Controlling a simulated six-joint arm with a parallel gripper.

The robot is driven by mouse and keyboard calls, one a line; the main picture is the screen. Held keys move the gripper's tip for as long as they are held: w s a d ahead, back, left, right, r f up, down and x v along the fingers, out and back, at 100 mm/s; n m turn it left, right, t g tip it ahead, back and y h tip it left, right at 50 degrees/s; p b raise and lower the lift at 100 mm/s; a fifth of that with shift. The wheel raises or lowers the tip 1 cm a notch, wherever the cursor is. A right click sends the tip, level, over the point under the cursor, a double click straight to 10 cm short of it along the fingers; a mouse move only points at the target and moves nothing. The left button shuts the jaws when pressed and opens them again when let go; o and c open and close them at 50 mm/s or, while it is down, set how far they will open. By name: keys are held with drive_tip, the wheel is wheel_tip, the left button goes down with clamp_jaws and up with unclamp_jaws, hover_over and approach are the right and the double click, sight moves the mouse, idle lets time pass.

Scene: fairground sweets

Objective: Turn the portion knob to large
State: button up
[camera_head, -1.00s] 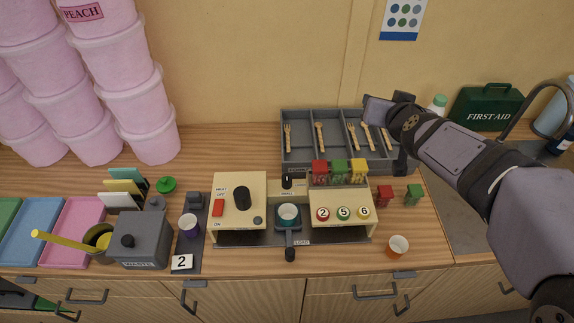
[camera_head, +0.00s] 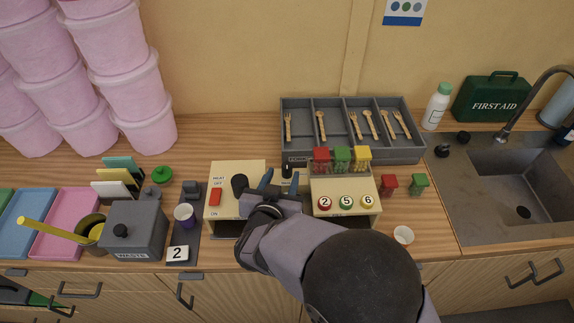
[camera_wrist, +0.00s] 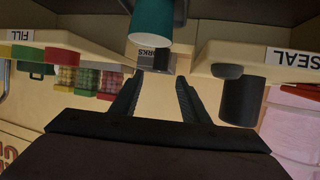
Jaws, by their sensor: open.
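The portion knob (camera_head: 287,170) is a small black knob on the cream panel between the two cream stations. Its top shows just beyond my fingertips in the head view; its size markings are mostly hidden, and I cannot tell its setting. My gripper (camera_head: 280,181) is open, with its blue-tipped fingers apart in front of the knob. I cannot tell whether either finger touches it. In the wrist view my gripper (camera_wrist: 157,96) is empty between its fingers. A teal cup (camera_wrist: 150,22) shows near the top of that view.
A large black cylinder (camera_head: 239,185) stands on the left station, close to my gripper's left. Red, green and yellow topping boxes (camera_head: 342,159) stand at the right. The grey fork tray (camera_head: 421,150) is behind.

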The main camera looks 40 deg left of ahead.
sight(287, 166)
drive_tip(key=shift+p+x, duration=1.15)
drive_tip(key=shift+x, duration=2.5)
clamp_jaws()
